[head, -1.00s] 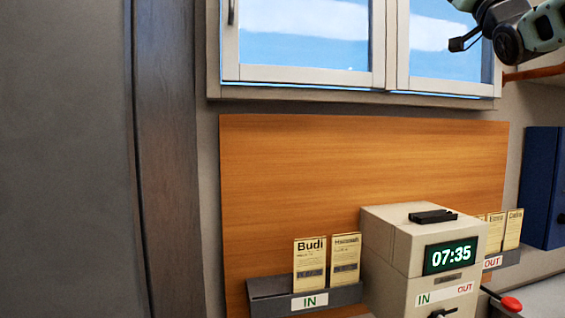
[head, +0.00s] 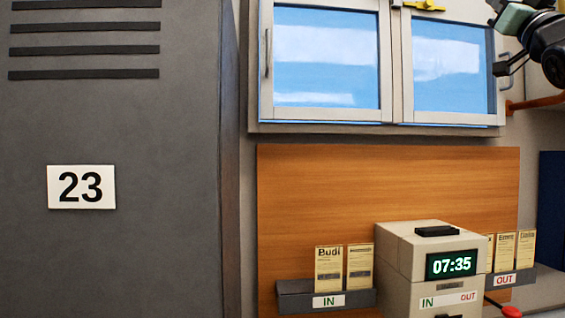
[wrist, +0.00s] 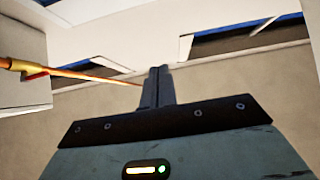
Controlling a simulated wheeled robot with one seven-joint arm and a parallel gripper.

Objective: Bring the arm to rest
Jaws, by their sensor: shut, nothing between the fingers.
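My arm (head: 545,40) shows at the top right corner of the head view, raised near the glass-fronted cabinet. In the wrist view my gripper (wrist: 157,72) has its two fingers together, with nothing between them. The fingers point toward a pale wall and stand apart from anything I can make out. The fingertips do not show clearly in the head view.
A grey locker (head: 115,240) marked 23 stands at the left. The wall cabinet (head: 390,115) is above a wooden board (head: 330,190). A time clock (head: 425,265) reading 07:35 stands between the IN rack (head: 300,300) and OUT rack (head: 520,278). An orange rod (wrist: 85,75) shows beside my gripper.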

